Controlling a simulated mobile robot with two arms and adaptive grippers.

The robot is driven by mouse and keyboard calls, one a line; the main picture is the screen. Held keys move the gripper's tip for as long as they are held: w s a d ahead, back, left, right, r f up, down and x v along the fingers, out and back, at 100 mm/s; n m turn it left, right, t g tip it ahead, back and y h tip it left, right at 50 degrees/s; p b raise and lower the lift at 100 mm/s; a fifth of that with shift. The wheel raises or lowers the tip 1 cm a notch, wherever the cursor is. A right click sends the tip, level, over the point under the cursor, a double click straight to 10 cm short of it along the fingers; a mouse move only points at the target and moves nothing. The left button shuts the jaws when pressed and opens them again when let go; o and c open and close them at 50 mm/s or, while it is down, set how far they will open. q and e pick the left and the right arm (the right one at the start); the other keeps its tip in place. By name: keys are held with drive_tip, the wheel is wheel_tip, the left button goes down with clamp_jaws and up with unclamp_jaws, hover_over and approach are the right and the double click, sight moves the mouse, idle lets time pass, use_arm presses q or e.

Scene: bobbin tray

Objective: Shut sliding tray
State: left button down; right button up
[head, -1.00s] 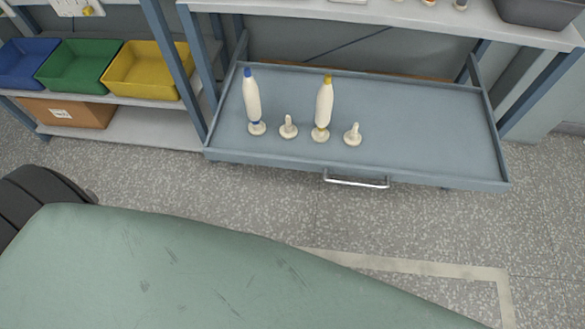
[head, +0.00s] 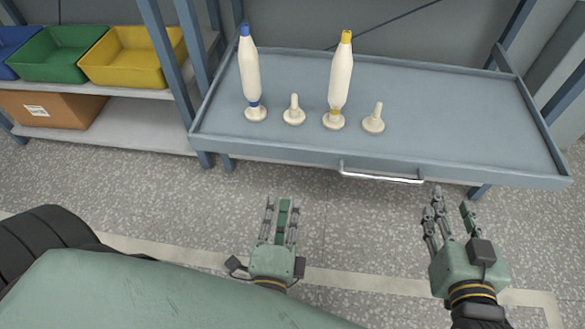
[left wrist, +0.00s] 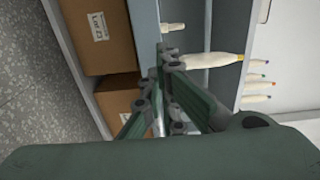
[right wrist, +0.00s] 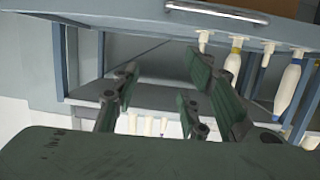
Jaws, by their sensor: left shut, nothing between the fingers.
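The sliding tray (head: 470,105) is a blue-grey shallow drawer, pulled out from the rack, with a silver bar handle (head: 382,174) on its front edge. Two cream bobbins, one blue-tipped (head: 249,75) and one yellow-tipped (head: 341,75), stand upright on it beside two bare pegs (head: 293,112) (head: 374,120). My left gripper (head: 282,205) is shut and empty, in front of and below the tray's left part. My right gripper (head: 452,205) is open and empty, in front of the tray, right of the handle. The handle also shows in the right wrist view (right wrist: 217,12). Neither gripper touches the tray.
Blue rack posts (head: 180,60) stand left of the tray. A side shelf holds blue, green (head: 62,53) and yellow (head: 135,57) bins, with a cardboard box (head: 50,112) below. The speckled floor (head: 350,225) in front of the tray is clear.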

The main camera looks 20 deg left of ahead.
use_arm(q)
approach(293, 157)
drive_tip(key=w+r, duration=0.1)
drive_tip(key=w, duration=0.1)
drive_tip(key=w+a+r, duration=0.1)
drive_tip(key=w, duration=0.1)
drive_tip(key=w+r, duration=0.1)
drive_tip(key=w, duration=0.2)
drive_tip(key=shift+a+r, duration=0.25)
drive_tip(key=shift+r, duration=0.15)
use_arm(e)
drive_tip(key=shift+s+d+f, duration=0.1)
drive_tip(key=shift+s+f, duration=0.1)
drive_tip(key=shift+f, duration=0.1)
